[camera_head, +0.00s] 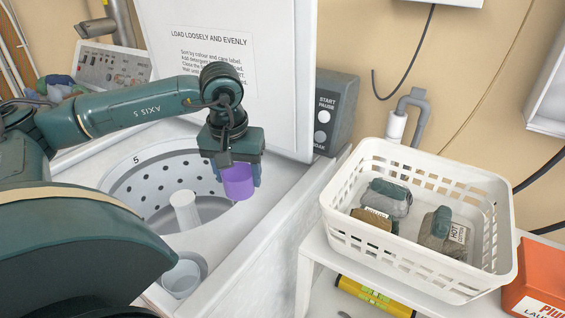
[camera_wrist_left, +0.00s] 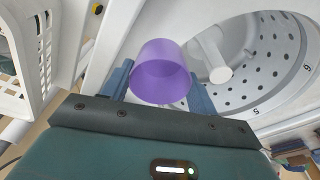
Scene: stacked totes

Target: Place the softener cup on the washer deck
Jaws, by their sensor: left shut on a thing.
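The softener cup is a purple, open-topped cup (camera_head: 238,182). My left gripper (camera_head: 238,172) is shut on it and holds it over the right side of the open washer drum (camera_head: 150,196). In the left wrist view the cup (camera_wrist_left: 161,75) sits between the two blue fingers of the gripper (camera_wrist_left: 160,88), with the drum (camera_wrist_left: 262,65) behind it to the right. The white washer deck (camera_head: 262,205) runs around the drum opening, to the right of and below the cup. My right gripper is in neither view.
The washer's raised lid (camera_head: 225,110) stands behind the arm. A white central post (camera_head: 185,210) rises in the drum. A grey-white cup-like holder (camera_head: 183,276) is at the deck's front. A white basket (camera_head: 345,228) with bundled cloths stands on a shelf at right, beside an orange box (camera_head: 540,280).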

